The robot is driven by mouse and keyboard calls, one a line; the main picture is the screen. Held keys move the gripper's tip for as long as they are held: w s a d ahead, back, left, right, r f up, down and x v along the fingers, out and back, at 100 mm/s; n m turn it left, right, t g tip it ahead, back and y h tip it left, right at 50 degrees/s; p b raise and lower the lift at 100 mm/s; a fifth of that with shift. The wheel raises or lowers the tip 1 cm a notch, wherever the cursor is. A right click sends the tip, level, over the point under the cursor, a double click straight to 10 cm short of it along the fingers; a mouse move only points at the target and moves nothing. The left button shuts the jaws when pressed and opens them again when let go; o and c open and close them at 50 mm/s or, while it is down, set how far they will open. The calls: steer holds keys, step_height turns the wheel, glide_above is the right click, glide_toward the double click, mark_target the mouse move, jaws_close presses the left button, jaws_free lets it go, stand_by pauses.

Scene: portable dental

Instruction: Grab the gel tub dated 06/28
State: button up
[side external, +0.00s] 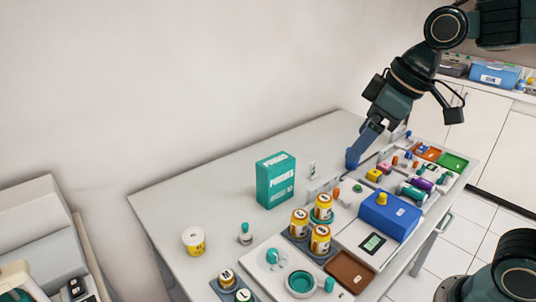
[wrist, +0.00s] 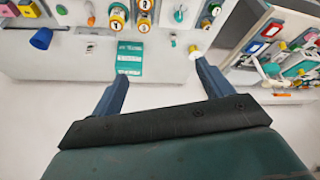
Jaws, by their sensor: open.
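A white tub with a yellow lower band (side external: 194,241) stands alone near the table's left edge; it also shows in the wrist view (wrist: 194,52), close to the right fingertip. Three white-topped cans with yellow-orange labels (side external: 320,239) stand grouped on a dark holder near the front; two show in the wrist view (wrist: 118,18). No date is legible on any container, so I cannot tell which is 06/28. My gripper (wrist: 160,76) is open and empty, its blue fingers spread. In the side view its fingers (side external: 370,132) are above the table's back right, away from the tub and cans.
A teal box (side external: 276,181) stands mid-table. A blue case (side external: 388,216), trays and small items crowd the right side. Two small jars (side external: 227,279) stand at the front. The table (side external: 165,205) is clear at back left.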

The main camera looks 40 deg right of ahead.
steer(key=w+a+f+n+g+y, duration=0.1)
steer(key=w+a+n, duration=0.25)
steer(key=w, duration=0.55)
steer(key=n+g+y, duration=0.2)
steer(key=n+g, duration=0.1)
steer(key=n, duration=0.5)
glide_above(195, 233)
steer(key=s+d, duration=0.1)
steer(key=d, duration=0.4)
step_height(195, 233, down, 19)
steer(key=shift+a, duration=0.1)
steer(key=shift+f, duration=0.15)
steer(key=shift+x, duration=4.15)
steer(key=shift+a, duration=0.1)
steer(key=shift+x, duration=2.55)
steer(key=shift+a, duration=0.1)
